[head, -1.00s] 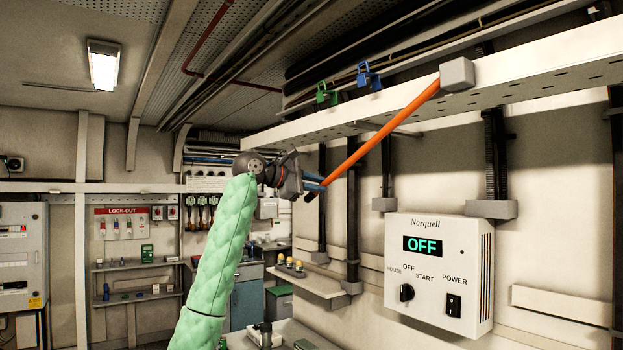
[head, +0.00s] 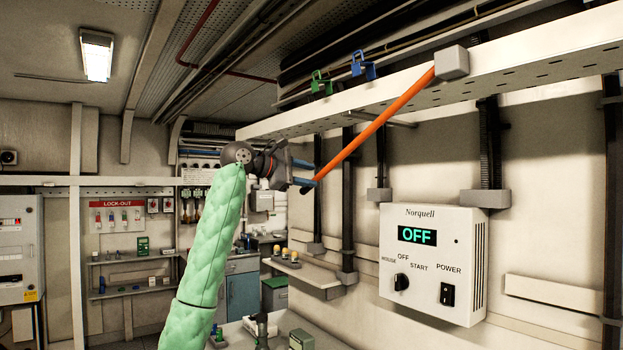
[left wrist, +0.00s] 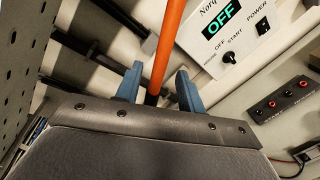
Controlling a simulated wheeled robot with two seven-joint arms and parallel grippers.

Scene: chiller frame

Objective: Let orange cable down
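The orange cable (head: 375,130) runs straight and slanting from a grey block (head: 452,62) on the white overhead beam down left to my left gripper (head: 304,173). The gripper's blue fingers are spread, one above the other in the head view. In the left wrist view the cable (left wrist: 160,60) passes between the two fingers (left wrist: 156,88), with gaps visible at its sides. The cable's lower end is near the fingertips, partly hidden in the head view. My right gripper is not in view.
A white Norquell control box (head: 432,262) showing OFF is on the right wall. The perforated white beam (head: 540,68) runs overhead, with green (head: 321,84) and blue (head: 363,66) clips on it. A wall shelf (head: 305,272) is below the gripper.

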